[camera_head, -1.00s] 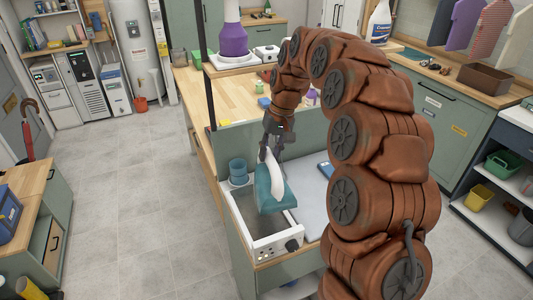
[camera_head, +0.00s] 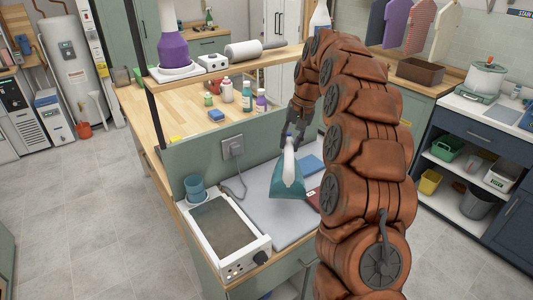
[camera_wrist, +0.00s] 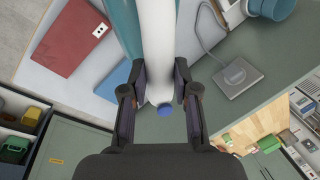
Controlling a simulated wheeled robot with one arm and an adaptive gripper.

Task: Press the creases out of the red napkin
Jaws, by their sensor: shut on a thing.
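The red napkin (camera_head: 313,197) lies on the grey pressing surface (camera_head: 262,210), partly hidden behind my arm in the head view. In the wrist view the napkin (camera_wrist: 70,38) looks flat, with a small white tag; creases are too small to tell. My gripper (camera_wrist: 160,92) is shut on the white handle of a teal iron (camera_head: 287,187). The iron is tilted and held just left of the napkin, over the grey surface; I cannot tell whether it touches it. In the wrist view its teal body (camera_wrist: 125,25) is cut off by the top edge.
A white-framed heating plate (camera_head: 223,228) with knobs stands left of the grey surface, with a blue-green cup (camera_head: 195,188) behind it. A folded blue cloth (camera_head: 312,165) lies behind the napkin. A green back panel with an outlet (camera_head: 232,147) rises behind.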

